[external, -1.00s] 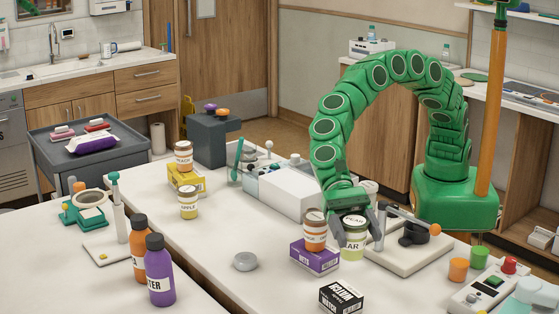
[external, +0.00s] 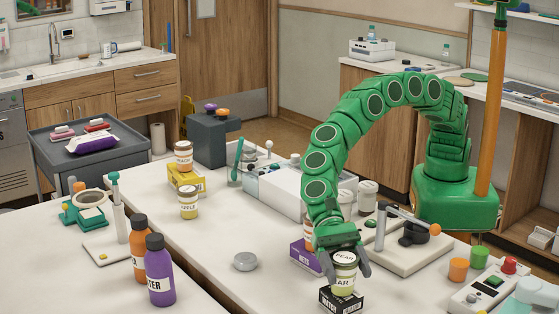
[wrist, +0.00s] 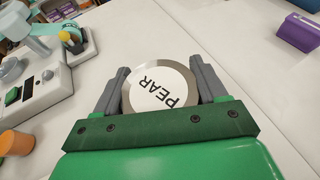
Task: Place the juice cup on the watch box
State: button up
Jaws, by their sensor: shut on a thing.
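My gripper (external: 343,266) is shut on the juice cup (external: 343,284), a pale cup labelled PEAR with a light lid. The cup is upright between the two grey fingers. In the wrist view its round lid (wrist: 160,92) sits between the fingers (wrist: 160,70). The watch box (external: 341,303), small and black with white lettering, is directly below the cup in the external view. The cup hides part of the box top. I cannot tell whether the cup touches it. The box is hidden in the wrist view.
A purple box (external: 304,254) stands just behind left, partly hidden by my arm; an orange-labelled cup on it is mostly hidden. A grey round dish (external: 245,261) lies left. A stand with a grey lever (external: 400,222) is to the right. Counter between dish and box is clear.

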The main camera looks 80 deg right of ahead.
jog(key=shift+f, duration=0.1)
jog(key=o, duration=1.2)
jog(key=shift+d+r, duration=0.1)
jog(key=shift+r, duration=0.1)
jog(key=v, duration=1.1)
jog(key=shift+w+d+r, duration=0.15)
jog(key=shift+d+r, duration=0.05)
jog(key=shift+d, duration=0.15)
